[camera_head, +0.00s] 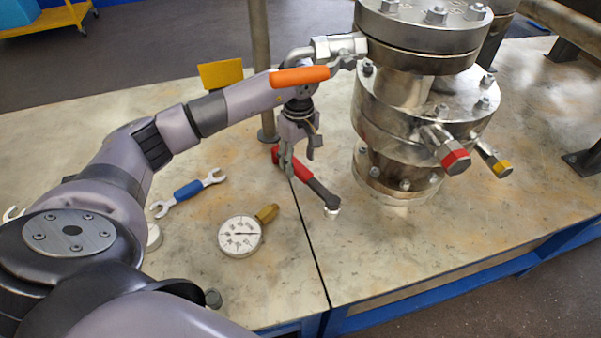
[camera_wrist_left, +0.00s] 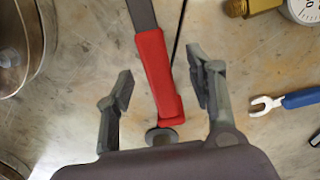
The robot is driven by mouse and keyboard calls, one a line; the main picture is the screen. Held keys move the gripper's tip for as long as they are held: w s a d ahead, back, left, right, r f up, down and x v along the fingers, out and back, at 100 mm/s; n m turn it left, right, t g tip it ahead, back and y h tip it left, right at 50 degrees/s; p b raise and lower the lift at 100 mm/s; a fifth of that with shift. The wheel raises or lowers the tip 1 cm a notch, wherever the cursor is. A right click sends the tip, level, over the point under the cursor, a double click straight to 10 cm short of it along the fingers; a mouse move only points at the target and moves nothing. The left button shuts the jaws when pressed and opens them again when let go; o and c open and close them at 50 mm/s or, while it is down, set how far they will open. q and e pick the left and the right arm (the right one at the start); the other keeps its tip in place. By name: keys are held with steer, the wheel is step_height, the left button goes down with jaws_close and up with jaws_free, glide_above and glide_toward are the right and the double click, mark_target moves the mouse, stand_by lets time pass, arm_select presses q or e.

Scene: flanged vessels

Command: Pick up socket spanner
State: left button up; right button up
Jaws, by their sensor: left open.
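The socket spanner (camera_head: 318,190) lies on the table just left of the flanged vessel, with a red handle, a dark shaft and a bright socket at its near end. In the left wrist view its red handle (camera_wrist_left: 158,75) runs between the two fingers, and its shaft leaves the picture at the top. My left gripper (camera_head: 299,165) points down over the handle end and hides part of it. It also shows in the left wrist view (camera_wrist_left: 160,88), with its fingers apart on either side of the handle and no visible contact. My right gripper is not in view.
The steel flanged vessel (camera_head: 400,130) stands close on the right, with an orange-handled valve (camera_head: 300,76) above the gripper. A pressure gauge (camera_head: 240,236) and a blue open-ended spanner (camera_head: 188,191) lie to the left. A seam crosses the table beside the spanner.

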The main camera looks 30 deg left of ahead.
mark_target(300, 167)
arm_select(q)
steer(key=f, duration=0.4)
steer(key=shift+w+f, duration=0.25)
steer(key=shift+f, duration=0.05)
steer(key=shift+f+b, duration=0.3)
steer(key=shift+f, duration=0.1)
steer(key=c, duration=0.5)
jaws_close()
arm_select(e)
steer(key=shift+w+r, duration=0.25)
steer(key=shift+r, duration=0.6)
arm_select(q)
steer(key=shift+r, duration=0.1)
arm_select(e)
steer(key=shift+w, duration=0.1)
